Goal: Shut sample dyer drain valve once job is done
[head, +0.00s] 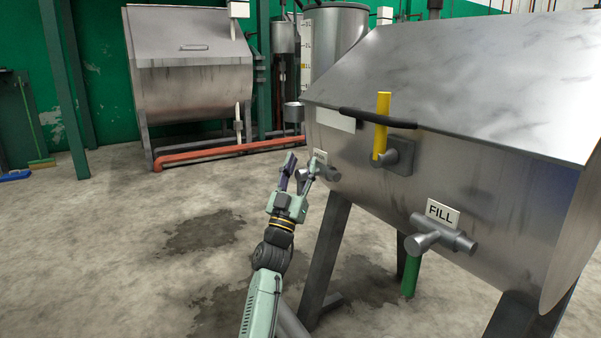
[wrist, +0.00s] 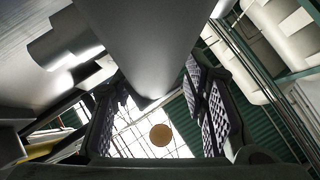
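A steel dyer drum (head: 480,150) fills the right of the head view. At its lower left is a grey valve fitting (head: 328,171) with a small pale label (head: 319,156) too small to read; it may be the drain valve. Its handle is hard to make out there. My gripper (head: 299,166) is just left of this fitting, fingers apart and pointing up. In the wrist view a thick grey cylinder (wrist: 145,45) comes in from the top between the open fingers (wrist: 155,110). I cannot tell whether they touch it.
A yellow upright lever (head: 382,125) and a black bar handle (head: 372,118) are on the drum front. A FILL valve (head: 440,238) has a green handle (head: 411,275) hanging down. Drum legs (head: 326,255) stand close right of my arm.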

